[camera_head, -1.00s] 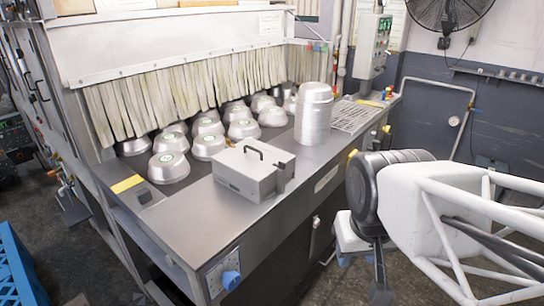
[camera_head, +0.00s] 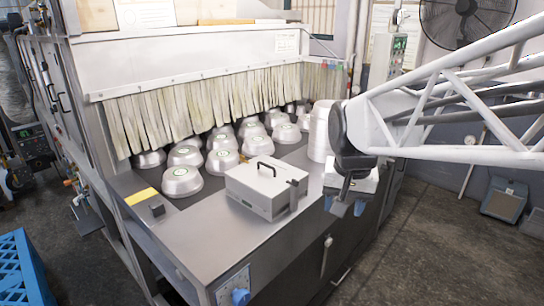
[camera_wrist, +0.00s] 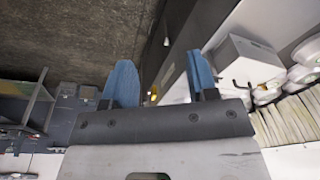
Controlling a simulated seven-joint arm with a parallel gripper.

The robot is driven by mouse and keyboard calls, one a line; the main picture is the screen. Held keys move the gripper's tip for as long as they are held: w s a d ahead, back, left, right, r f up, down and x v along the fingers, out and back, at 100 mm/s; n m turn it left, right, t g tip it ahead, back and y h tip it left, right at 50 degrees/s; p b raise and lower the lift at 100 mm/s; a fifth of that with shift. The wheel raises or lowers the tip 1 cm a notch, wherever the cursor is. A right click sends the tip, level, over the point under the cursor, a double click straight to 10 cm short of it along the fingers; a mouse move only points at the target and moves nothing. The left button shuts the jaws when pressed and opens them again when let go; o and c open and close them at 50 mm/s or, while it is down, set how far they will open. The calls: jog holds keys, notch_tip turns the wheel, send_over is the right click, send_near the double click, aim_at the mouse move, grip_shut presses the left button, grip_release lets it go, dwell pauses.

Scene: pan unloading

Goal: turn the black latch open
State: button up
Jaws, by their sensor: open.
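A light grey metal box (camera_head: 258,196) sits on the steel counter. It has a black handle (camera_head: 265,163) on its lid and a black latch (camera_head: 293,191) at its right end. My gripper (camera_head: 345,207) is to the right of the box, apart from it, with blue fingertips pointing down. In the wrist view the blue fingers (camera_wrist: 161,82) are spread with nothing between them. The box (camera_wrist: 235,58) shows there to the right of the fingers. A thin dark part shows by the box, but I cannot tell if it is the latch.
Several round metal pans (camera_head: 183,181) lie behind the box by a strip curtain (camera_head: 195,105). A stack of pans (camera_head: 321,132) stands behind my gripper. The steel counter (camera_head: 195,238) is bare in front of the box. A blue crate (camera_head: 28,268) is on the floor at left.

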jog(key=w+a+m+g, duration=0.1)
jog(key=w+a+m, duration=0.2)
jog(key=w, duration=1.3)
jog(key=m, duration=0.3)
send_over(295, 180)
jog(key=shift+g, duration=0.4)
jog(key=f, duration=0.4)
jog(key=shift+s+d+f, duration=0.1)
jog(key=shift+s+f, duration=0.15)
jog(key=shift+f, duration=0.1)
jog(key=shift+w+f, duration=0.15)
jog(key=shift+w, duration=0.15)
jog(key=shift+f, duration=0.1)
jog(key=shift+f, duration=3.8)
jog(key=c, duration=0.9)
